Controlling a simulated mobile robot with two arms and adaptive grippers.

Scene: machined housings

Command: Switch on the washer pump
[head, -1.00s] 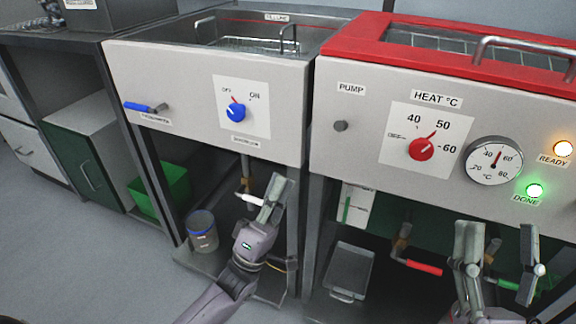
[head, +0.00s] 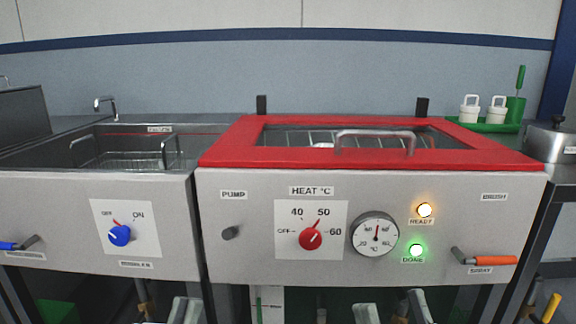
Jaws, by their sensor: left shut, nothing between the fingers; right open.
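The pump switch (head: 231,232) is a small dark grey lever or knob on the pale front panel (head: 265,272) of the red-lidded washer. It sits just below the PUMP label (head: 233,195), and its exact setting is hard to read. My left gripper (head: 187,310) is shut and empty at the bottom edge, below and left of the switch, apart from it. My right gripper (head: 390,308) is open and empty at the bottom edge, below the gauge. Both grippers are partly cut off by the frame.
The red heat knob (head: 311,239) points towards 50, beside a round gauge (head: 375,234). The amber READY lamp (head: 424,210) and green DONE lamp (head: 416,250) glow. An orange spray lever (head: 490,260) sticks out at right. A sink with a blue knob (head: 120,235) adjoins at left.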

